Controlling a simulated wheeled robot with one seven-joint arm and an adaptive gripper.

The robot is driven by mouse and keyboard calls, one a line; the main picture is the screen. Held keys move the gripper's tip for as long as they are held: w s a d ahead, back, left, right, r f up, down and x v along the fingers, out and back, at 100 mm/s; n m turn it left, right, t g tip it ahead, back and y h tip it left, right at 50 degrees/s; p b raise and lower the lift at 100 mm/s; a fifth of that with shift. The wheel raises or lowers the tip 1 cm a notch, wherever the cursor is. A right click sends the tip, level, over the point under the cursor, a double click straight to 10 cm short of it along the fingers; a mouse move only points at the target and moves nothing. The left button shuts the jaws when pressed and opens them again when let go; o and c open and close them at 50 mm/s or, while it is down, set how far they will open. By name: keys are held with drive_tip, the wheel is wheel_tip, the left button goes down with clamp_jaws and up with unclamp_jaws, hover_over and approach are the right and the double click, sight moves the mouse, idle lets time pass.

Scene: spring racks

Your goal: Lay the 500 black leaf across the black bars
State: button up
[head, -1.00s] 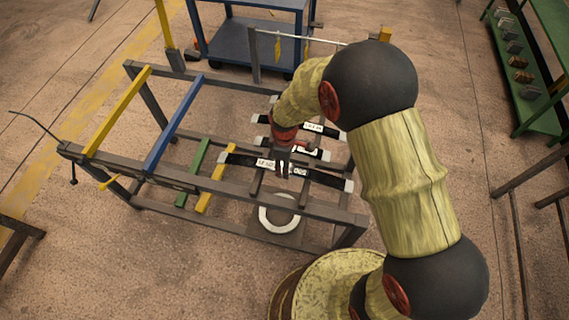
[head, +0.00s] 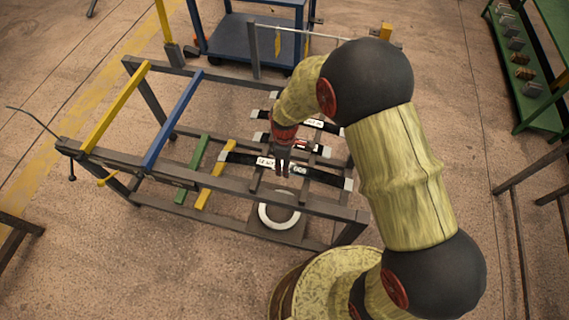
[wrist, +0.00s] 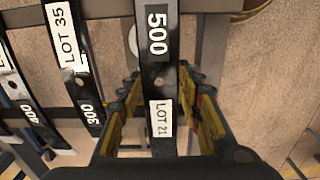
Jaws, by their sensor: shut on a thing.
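The 500 black leaf (wrist: 158,72) is a long dark strip with white labels reading 500 and LOT 21. In the wrist view it runs between the two fingers of my gripper (wrist: 160,100), which is shut on it. In the head view the leaf (head: 329,177) is the nearest of several dark strips, with pale ends, and my gripper (head: 283,166) is at its middle. Dark bars (head: 256,181) of the rack pass under or close below it. I cannot tell whether the leaf touches them. My fingers hide part of its middle.
Other labelled black leaves, 300 (wrist: 80,75) and 400 (wrist: 20,85), lie beside it. The rack holds yellow (head: 117,108), blue (head: 174,120) and green (head: 193,170) bars. A white ring (head: 279,222) is below the front rail. A blue cart (head: 245,38) stands behind.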

drive_tip(key=shift+w+f+b, duration=0.1)
drive_tip(key=shift+f+b, duration=0.35)
drive_tip(key=shift+f, duration=0.2)
idle(0.4)
drive_tip(key=o, duration=1)
drive_tip(key=shift+c, duration=0.2)
drive_tip(key=o, duration=0.4)
drive_tip(key=shift+f, duration=0.1)
drive_tip(key=shift+s+f, duration=0.1)
drive_tip(key=shift+s, duration=0.1)
drive_tip(key=shift+w+r, duration=0.1)
drive_tip(key=shift+r, duration=0.35)
wheel_tip(320, 180, up, 11)
drive_tip(key=shift+r, duration=0.15)
